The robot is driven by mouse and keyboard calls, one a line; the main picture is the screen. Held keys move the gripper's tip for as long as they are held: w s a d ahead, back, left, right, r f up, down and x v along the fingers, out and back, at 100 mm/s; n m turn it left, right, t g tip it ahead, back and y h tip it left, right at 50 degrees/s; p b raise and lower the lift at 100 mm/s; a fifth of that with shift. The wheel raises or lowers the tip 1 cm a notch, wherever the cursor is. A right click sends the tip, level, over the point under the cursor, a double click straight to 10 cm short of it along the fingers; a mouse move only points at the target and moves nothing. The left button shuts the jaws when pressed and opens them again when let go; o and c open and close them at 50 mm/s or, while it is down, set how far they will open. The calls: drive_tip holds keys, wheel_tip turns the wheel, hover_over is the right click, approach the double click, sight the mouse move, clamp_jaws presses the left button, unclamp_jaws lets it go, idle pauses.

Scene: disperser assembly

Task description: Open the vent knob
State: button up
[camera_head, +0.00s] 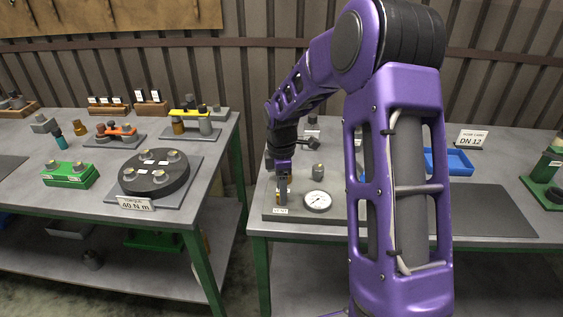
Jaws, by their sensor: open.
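My purple arm reaches down over the right table. My gripper (282,190) points downward above the left part of a grey base plate (340,214), close to its front edge. The jaws are small in this view and sit just above or at something on the plate that they hide. A round white dial gauge (317,201) lies just right of my gripper. A small grey knob-like part (317,171) stands behind the gauge. I cannot tell which part is the vent knob; it may be hidden by my gripper. A small white label (281,211) is below the gripper.
My arm hides the middle of the right table. A blue tray (452,160), a "DN 12" sign (471,139) and a green stand (545,185) are at right. A dark mat (490,212) lies clear. The left table holds a black disc (154,180) and several fixtures.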

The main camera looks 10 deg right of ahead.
wheel_tip(320, 180, up, 16)
drive_tip(key=p, duration=0.1)
idle(0.4)
